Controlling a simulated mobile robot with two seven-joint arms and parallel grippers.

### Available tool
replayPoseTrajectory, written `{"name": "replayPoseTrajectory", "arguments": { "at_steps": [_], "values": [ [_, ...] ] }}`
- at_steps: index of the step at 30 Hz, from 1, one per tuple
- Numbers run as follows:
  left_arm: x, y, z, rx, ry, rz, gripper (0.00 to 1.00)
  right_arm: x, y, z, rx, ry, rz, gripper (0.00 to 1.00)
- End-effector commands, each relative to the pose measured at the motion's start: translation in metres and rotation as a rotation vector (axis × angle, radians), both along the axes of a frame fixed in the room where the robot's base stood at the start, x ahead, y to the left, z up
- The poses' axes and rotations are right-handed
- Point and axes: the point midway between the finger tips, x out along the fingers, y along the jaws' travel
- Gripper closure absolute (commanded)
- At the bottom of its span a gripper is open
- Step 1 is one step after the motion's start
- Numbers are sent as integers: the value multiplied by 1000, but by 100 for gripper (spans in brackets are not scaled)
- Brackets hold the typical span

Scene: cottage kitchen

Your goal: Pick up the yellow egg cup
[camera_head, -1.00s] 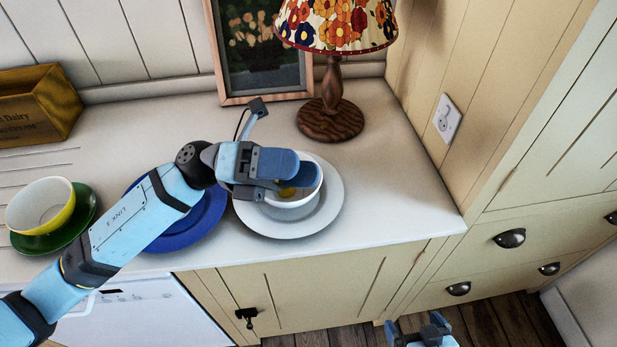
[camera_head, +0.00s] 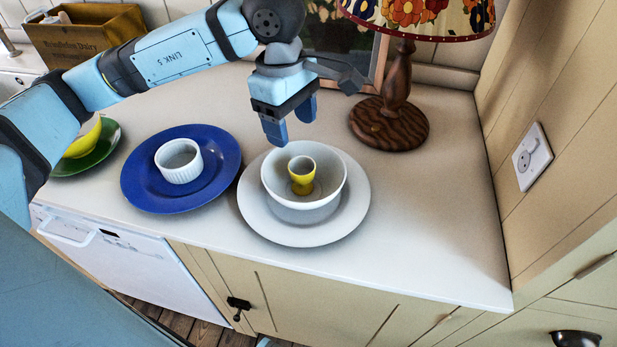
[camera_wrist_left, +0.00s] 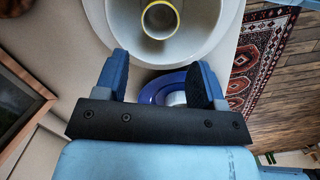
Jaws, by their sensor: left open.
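The yellow egg cup (camera_head: 302,176) stands upright inside a white bowl (camera_head: 330,196), which sits on a white plate (camera_head: 258,222). My left gripper (camera_head: 290,122) points down above the counter, behind the bowl's far rim. It is open and empty, also in the left wrist view (camera_wrist_left: 163,80). My right gripper is not in view.
A blue plate (camera_head: 222,150) with a white ramekin (camera_head: 180,168) stands left of the bowl. A lamp (camera_head: 388,125) stands behind right. A yellow bowl (camera_head: 84,140) on a green saucer (camera_head: 100,150) is partly behind my arm. The right counter is clear.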

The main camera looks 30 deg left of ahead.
Motion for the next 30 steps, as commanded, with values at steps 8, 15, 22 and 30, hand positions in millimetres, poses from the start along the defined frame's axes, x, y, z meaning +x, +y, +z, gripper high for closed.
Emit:
{"name": "replayPoseTrajectory", "arguments": {
  "at_steps": [8,15,22,30],
  "values": [
    [-1,-7,-52,-2,4,-1,37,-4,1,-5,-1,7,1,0],
    [-2,-11,-69,-3,4,-1,37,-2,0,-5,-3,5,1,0],
    [-2,-19,-102,-2,4,0,37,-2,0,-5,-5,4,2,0],
    [-2,-21,-112,-4,2,-1,37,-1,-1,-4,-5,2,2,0]
  ]
}}
